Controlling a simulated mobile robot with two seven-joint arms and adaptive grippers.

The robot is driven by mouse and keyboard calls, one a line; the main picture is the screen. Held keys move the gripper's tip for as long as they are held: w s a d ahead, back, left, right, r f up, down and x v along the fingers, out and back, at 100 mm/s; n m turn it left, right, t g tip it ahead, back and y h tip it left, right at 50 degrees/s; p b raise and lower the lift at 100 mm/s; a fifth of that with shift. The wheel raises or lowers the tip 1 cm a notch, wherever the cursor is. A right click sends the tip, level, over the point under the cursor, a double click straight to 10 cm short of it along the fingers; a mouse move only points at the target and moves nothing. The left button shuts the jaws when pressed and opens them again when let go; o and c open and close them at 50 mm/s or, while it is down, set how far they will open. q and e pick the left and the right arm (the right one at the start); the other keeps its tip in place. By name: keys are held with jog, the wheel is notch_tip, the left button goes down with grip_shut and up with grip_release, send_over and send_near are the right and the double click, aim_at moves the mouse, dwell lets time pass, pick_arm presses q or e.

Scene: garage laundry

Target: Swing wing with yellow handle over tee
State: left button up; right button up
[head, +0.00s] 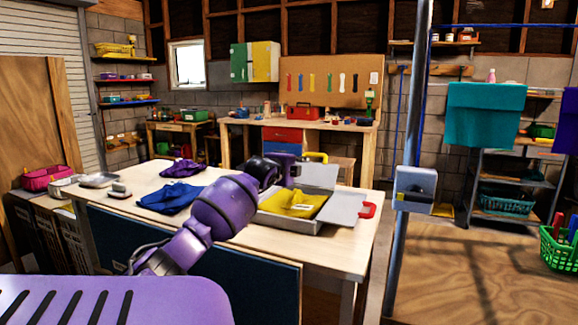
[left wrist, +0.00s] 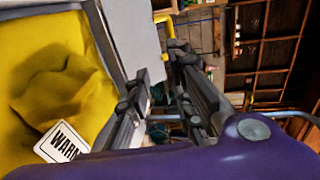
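A grey folding board lies on the table with a yellow tee (head: 296,203) spread on its middle. The tee fills the left of the left wrist view (left wrist: 55,85), with a white "WARN" label at its edge. The wing with the yellow handle (head: 318,174) is a grey panel at the board's far side; I cannot tell its exact tilt. Its yellow handle (head: 315,156) stands at the far edge and shows in the left wrist view (left wrist: 170,28). My left gripper (head: 288,168) is beside this wing, near the handle. Its fingers (left wrist: 166,98) are apart with nothing between them.
A second wing (head: 346,211) with a red handle (head: 368,210) lies at the board's right. Blue (head: 172,199) and purple (head: 183,168) cloths lie on the table (head: 322,242) to the left. A metal post (head: 409,150) stands right of the table.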

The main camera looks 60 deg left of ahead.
pick_arm(q)
jog(key=r+v, duration=0.1)
jog(key=v, duration=0.5)
jog(key=shift+s+f, duration=0.1)
dwell(0.5)
